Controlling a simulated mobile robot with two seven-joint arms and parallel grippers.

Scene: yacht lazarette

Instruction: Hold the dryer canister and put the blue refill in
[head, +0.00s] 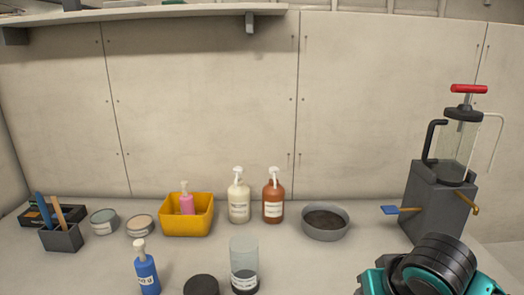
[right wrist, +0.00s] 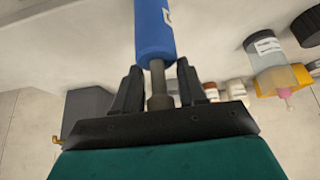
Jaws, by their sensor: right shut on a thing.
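The dryer canister (head: 244,254) is a clear cylinder with a dark lower part and a white label. It stands upright and open at the front of the bench; in the right wrist view it (right wrist: 268,52) is at the upper right. The blue refill (right wrist: 154,32) is a blue cylinder with a grey stem, its far end cut off by the frame. My right gripper (right wrist: 158,75) is shut on the refill's stem, away from the canister. In the head view only my right arm shows, at the bottom right; its fingers are hidden. My left gripper is not in view.
A black round lid (head: 201,284) and a blue pump bottle (head: 147,273) stand left of the canister. Behind are a yellow bin (head: 187,221), two pump bottles and a grey bowl (head: 325,235). A grey block with a red-handled pump (head: 440,200) stands at the right.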

